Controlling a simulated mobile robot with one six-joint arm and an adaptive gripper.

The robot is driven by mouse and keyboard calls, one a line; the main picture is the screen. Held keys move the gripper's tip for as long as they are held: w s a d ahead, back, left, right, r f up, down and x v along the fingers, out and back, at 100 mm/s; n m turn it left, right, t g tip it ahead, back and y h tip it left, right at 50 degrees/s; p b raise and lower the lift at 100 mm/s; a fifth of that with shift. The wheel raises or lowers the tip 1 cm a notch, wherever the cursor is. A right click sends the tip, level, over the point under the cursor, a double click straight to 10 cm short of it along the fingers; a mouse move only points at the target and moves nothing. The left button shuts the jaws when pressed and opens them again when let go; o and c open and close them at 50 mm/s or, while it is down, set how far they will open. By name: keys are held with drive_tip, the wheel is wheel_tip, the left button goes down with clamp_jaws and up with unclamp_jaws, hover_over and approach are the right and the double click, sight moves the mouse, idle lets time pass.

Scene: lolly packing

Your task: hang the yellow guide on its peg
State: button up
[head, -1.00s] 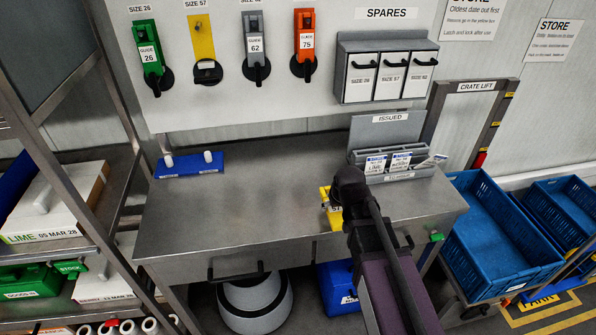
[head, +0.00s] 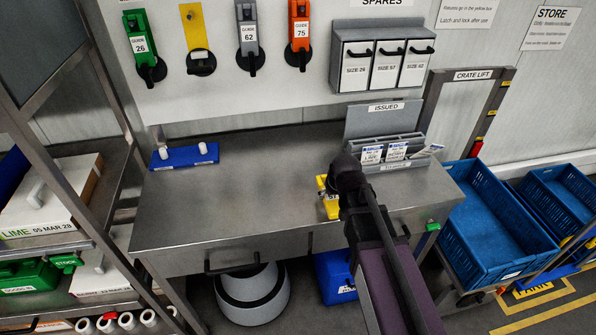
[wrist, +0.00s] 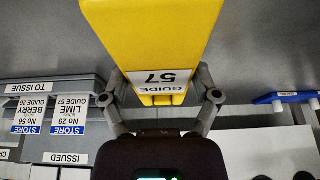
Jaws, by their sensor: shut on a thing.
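My gripper (wrist: 160,88) is shut on the yellow guide (wrist: 145,35), with a finger on either side of its "GUIDE 57" label in the wrist view. In the head view my arm partly covers the guide (head: 329,207), which is near the front of the steel bench, to the right. The size 57 place on the wall board shows a yellow marking (head: 194,27) above a dark round holder with a peg (head: 201,63). No guide hangs there. It is at the upper left, between the green guide 26 (head: 142,42) and the grey guide 62 (head: 248,38).
The orange guide 75 (head: 300,35) hangs further right, beside the spares boxes (head: 384,58). The issued card rack (head: 385,120) stands at the bench's back right. A blue holder with white pieces (head: 184,157) is at the back left. The bench's middle (head: 255,180) is clear.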

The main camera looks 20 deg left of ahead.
drive_tip(key=b, duration=0.1)
approach(300, 180)
drive_tip(key=f, duration=0.1)
drive_tip(key=w+d+f, duration=0.1)
drive_tip(key=shift+f, duration=0.35)
drive_tip(key=shift+a, duration=0.1)
drive_tip(key=shift+w+a, duration=0.3)
drive_tip(key=shift+a, duration=0.15)
drive_tip(key=shift+w+a+f+b, duration=0.2)
drive_tip(key=shift+a+f+b, duration=0.15)
drive_tip(key=shift+f+b, duration=0.15)
drive_tip(key=shift+w+a+f+b, duration=0.2)
drive_tip(key=shift+a+f+b, duration=0.1)
drive_tip(key=shift+f+b, duration=0.9)
drive_tip(key=shift+b, duration=0.05)
drive_tip(key=shift+d+f+b, duration=0.1)
drive_tip(key=shift+f+b, duration=0.35)
drive_tip(key=shift+f, duration=0.05)
drive_tip(key=o, duration=1.1)
drive_tip(key=shift+r, duration=0.1)
drive_tip(key=shift+r, duration=0.15)
